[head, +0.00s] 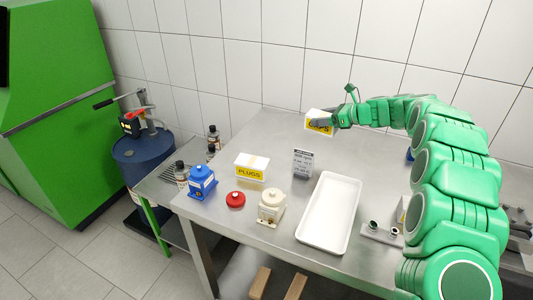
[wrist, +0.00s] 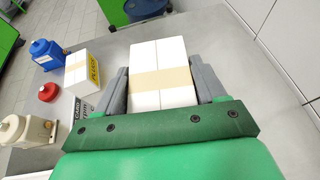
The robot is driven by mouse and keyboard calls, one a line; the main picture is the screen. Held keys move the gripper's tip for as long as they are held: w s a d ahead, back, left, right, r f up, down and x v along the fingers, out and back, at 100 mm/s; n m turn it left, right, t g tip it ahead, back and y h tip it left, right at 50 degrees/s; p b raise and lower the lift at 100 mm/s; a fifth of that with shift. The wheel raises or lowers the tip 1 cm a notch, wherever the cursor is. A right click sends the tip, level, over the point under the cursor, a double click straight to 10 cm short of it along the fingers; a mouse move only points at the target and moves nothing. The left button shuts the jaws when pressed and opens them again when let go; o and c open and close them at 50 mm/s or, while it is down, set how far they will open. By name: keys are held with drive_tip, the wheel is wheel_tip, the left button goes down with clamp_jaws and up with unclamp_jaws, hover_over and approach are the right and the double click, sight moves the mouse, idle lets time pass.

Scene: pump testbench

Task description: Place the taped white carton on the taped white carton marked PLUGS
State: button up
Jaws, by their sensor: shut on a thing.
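My gripper (head: 328,123) is shut on a white carton (head: 317,114) and holds it above the far part of the steel table. The carton has a yellow label, partly hidden by the gripper. In the wrist view my gripper's fingers (wrist: 163,88) press on both sides of the held carton (wrist: 158,52), which has tan tape across its top. The white carton marked PLUGS (head: 253,163) sits on the table, left of and nearer than my gripper. In the wrist view the PLUGS carton (wrist: 80,78) is left of the held one, apart from it, with its taped top clear.
A blue container (head: 202,183), a red knob-like part (head: 235,199) and a cream container (head: 271,206) stand nearer than the PLUGS carton. A grey sign (head: 303,163) stands right of it, and a white tray (head: 330,211) lies farther right. Bottles and a blue drum (head: 143,160) are at left.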

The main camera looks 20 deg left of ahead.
drive_tip(key=s+a+r+g, duration=0.1)
drive_tip(key=s+a+r, duration=0.2)
drive_tip(key=s, duration=0.7)
drive_tip(key=s+a+r+n, duration=0.1)
drive_tip(key=s+a+r, duration=0.15)
drive_tip(key=s, duration=0.85)
drive_tip(key=s+a+r+g, duration=0.1)
drive_tip(key=s+a+r, duration=0.2)
drive_tip(key=s, duration=0.7)
hover_over(252, 161)
wheel_tip(252, 161, down, 10)
drive_tip(key=shift+s+d+r, duration=0.1)
drive_tip(key=shift+d+r, duration=0.05)
drive_tip(key=shift+f, duration=0.3)
drive_tip(key=shift+w+a+f, duration=0.1)
drive_tip(key=shift+w+f, duration=0.05)
drive_tip(key=shift+f, duration=0.65)
drive_tip(key=shift+w+a+f, duration=0.1)
drive_tip(key=shift+f, duration=0.7)
drive_tip(key=shift+f, duration=0.15)
drive_tip(key=o, duration=1.1)
